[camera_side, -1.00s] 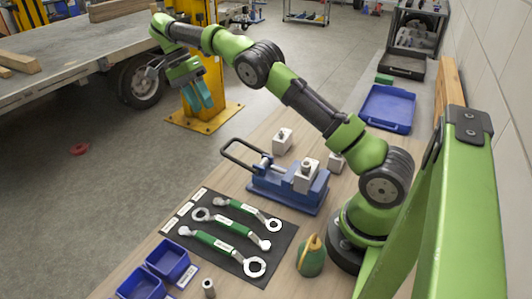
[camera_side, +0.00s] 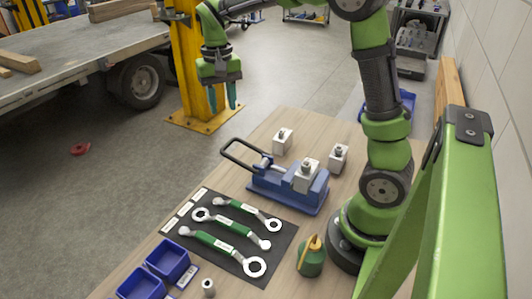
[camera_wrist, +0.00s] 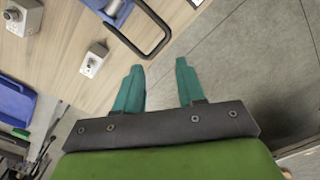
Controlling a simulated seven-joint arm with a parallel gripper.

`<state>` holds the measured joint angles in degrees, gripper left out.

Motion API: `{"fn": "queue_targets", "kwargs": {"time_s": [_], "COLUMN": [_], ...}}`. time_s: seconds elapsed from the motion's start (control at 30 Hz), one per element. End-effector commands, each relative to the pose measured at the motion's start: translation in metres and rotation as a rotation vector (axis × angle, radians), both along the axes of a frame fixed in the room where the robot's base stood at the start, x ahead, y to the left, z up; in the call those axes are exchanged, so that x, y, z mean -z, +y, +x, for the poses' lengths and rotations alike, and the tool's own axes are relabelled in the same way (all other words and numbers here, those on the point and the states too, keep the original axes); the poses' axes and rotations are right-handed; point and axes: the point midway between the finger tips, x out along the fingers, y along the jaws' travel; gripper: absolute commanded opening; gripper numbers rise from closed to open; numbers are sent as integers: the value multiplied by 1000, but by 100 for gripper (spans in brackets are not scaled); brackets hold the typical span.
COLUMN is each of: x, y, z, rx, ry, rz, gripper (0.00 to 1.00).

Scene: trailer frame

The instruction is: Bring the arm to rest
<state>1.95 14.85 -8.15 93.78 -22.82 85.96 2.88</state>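My gripper (camera_side: 222,106) hangs in the air with its teal fingers pointing down, in front of the yellow post and above the floor past the table's far edge. In the wrist view my gripper (camera_wrist: 160,84) shows its two fingers apart with nothing between them, so it is open and empty. Behind the fingers are the table edge and the grey floor. My arm rises from its base at the table's right side and bends over at the top of the side view.
The wooden table (camera_side: 205,212) holds a blue vise (camera_side: 290,190), several white blocks (camera_side: 338,157), green-handled wrenches on a dark mat (camera_side: 205,262), blue bins (camera_side: 168,262) and a green oil can (camera_side: 311,258). A flatbed trailer (camera_side: 60,65) and yellow post (camera_side: 188,80) stand beyond.

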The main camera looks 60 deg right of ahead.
Motion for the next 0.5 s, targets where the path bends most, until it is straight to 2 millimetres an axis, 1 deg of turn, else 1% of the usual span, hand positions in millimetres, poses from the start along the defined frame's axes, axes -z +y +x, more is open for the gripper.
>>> {"fn": "queue_targets", "kwargs": {"time_s": [0.03,0.23,0.4,0.5], "x": [-8,-22,-24,-23], "y": [11,49,75,85], "z": [-15,-68,-115,-139], "rx": [-43,-180,-255,-279], "ry": [-59,-291,-469,-548], "rz": [19,67,81,82], "gripper": [39,39,39,39]}}
